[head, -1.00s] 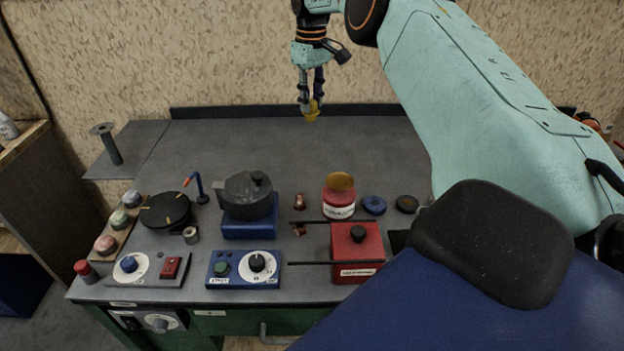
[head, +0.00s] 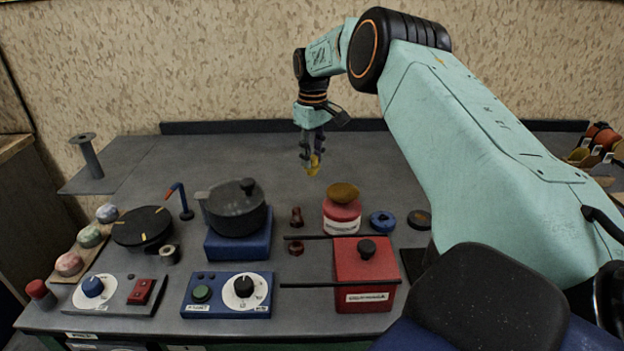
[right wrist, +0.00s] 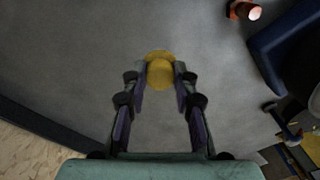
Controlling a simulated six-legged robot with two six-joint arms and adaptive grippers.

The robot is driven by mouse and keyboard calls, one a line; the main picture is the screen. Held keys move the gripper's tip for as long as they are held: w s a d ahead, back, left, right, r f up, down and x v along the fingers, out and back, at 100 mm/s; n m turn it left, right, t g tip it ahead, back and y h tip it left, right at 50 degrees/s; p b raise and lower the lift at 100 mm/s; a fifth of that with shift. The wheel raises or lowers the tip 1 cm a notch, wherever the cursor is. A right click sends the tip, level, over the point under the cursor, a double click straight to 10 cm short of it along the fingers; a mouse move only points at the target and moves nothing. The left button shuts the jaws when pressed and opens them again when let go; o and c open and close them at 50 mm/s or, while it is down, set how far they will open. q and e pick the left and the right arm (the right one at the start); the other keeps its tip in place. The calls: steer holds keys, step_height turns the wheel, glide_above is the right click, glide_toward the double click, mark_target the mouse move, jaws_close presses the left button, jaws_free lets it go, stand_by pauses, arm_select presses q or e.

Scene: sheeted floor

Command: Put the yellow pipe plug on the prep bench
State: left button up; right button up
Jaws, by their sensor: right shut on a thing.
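My right gripper (head: 312,160) is shut on the yellow pipe plug (head: 313,169), fingers pointing down. In the right wrist view the plug (right wrist: 160,72) sits between the two fingertips (right wrist: 160,80), with the grey bench top beyond it. The prep bench (head: 250,155) is a wide grey worktop. The plug is over the bare back middle of the bench; I cannot tell whether it touches the surface. My left gripper is not in view.
A dark pot (head: 235,210) on a blue block, a red-and-white jar (head: 342,212), a red box (head: 363,270) with rods and a blue ring (head: 382,221) stand nearer me. A spool stand (head: 88,155) is at left. The back of the bench is clear.

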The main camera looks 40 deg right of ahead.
mark_target(310, 174)
steer(key=shift+d+f, duration=0.15)
steer(key=shift+f, duration=0.6)
steer(key=shift+w+a+f, duration=0.25)
steer(key=shift+a+f, duration=0.1)
steer(key=shift+f, duration=0.1)
step_height(310, 174, down, 3)
steer(key=shift+s+r, duration=0.1)
steer(key=shift+s, duration=0.05)
steer(key=shift+d+f, duration=0.2)
steer(key=shift+d, duration=0.05)
steer(key=shift+a+b, duration=0.3)
steer(key=shift+a, duration=0.05)
steer(key=o, duration=0.8)
steer(key=shift+d+f, duration=0.2)
steer(key=shift+d, duration=0.05)
steer(key=shift+a, duration=0.15)
steer(key=shift+r, duration=0.15)
